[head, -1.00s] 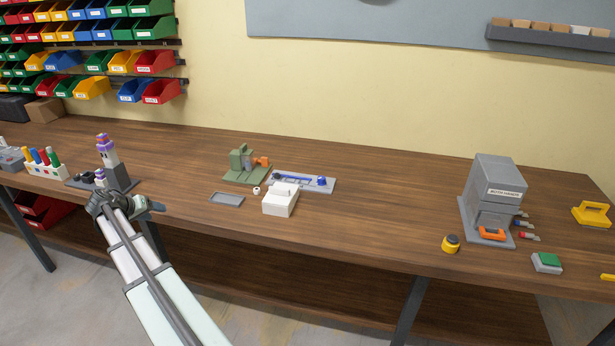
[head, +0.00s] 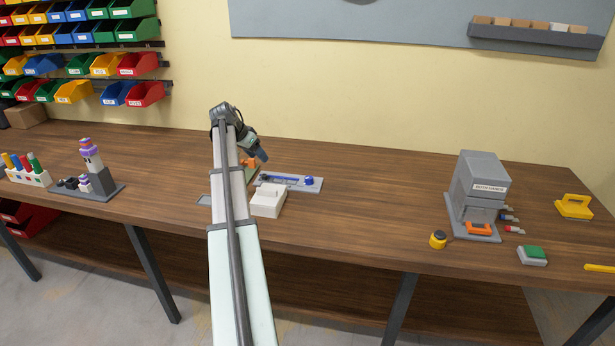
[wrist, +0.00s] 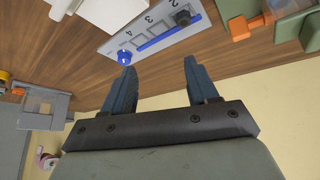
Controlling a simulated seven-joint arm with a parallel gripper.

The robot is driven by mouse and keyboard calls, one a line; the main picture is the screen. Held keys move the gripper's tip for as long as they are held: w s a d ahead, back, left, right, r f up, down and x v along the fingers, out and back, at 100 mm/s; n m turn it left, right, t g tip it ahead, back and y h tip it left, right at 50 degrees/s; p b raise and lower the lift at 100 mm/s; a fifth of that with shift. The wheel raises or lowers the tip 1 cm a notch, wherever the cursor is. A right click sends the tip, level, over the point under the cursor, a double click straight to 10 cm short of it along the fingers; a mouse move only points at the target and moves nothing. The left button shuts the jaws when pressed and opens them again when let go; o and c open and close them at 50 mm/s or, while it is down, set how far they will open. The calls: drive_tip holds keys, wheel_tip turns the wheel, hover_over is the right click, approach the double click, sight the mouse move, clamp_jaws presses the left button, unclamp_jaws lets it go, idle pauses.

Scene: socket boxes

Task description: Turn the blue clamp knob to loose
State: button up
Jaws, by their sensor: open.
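The blue clamp knob (head: 309,181) sits at the right end of a grey plate (head: 318,188) with a blue strip along it. My gripper (head: 263,159) is above the bench near the plate's left end. In the wrist view my gripper's fingers (wrist: 158,66) are apart with nothing between them. I cannot tell the knob's turn position.
A white block (head: 267,203) stands in front of the plate. A green fixture with an orange part (wrist: 239,28) is beside it, mostly hidden by my arm in the head view. A grey machine box (head: 480,185) stands far right. Bench between is clear.

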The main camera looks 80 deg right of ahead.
sight(309, 177)
drive_tip(key=s+d+r+m+y, duration=0.1)
drive_tip(key=s+d+m, duration=0.1)
drive_tip(key=s, duration=0.5)
drive_tip(key=s+d+m+y, duration=0.1)
drive_tip(key=s+d+m, duration=0.1)
drive_tip(key=s, duration=0.4)
drive_tip(key=x, duration=1.3)
drive_tip(key=shift+f, duration=0.3)
drive_tip(key=shift+t, duration=0.3)
drive_tip(key=c, duration=1.1)
